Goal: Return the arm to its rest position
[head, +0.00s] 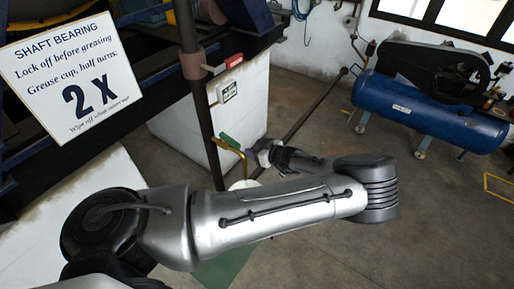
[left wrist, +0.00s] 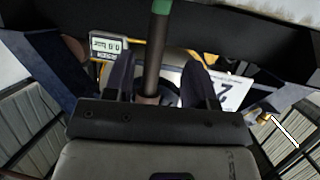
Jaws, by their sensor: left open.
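My left arm reaches in from the left in the head view and bends back at its elbow. Its gripper (head: 262,150) is small there, beside a lever with a green grip and yellow stem (head: 232,144); contact cannot be told. In the left wrist view the fingers of my left gripper (left wrist: 160,64) stand wide apart. A dark rod with a green end (left wrist: 155,52) shows between them, and I cannot tell how far off it is. My right gripper is not in view.
A dark post (head: 190,90) with a red-handled part (head: 228,63) stands near a white block (head: 250,105). A shaft bearing sign (head: 70,75) hangs at left. A digital gauge (left wrist: 104,46) shows in the left wrist view. A blue tank (head: 425,110) stands right; floor before it is clear.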

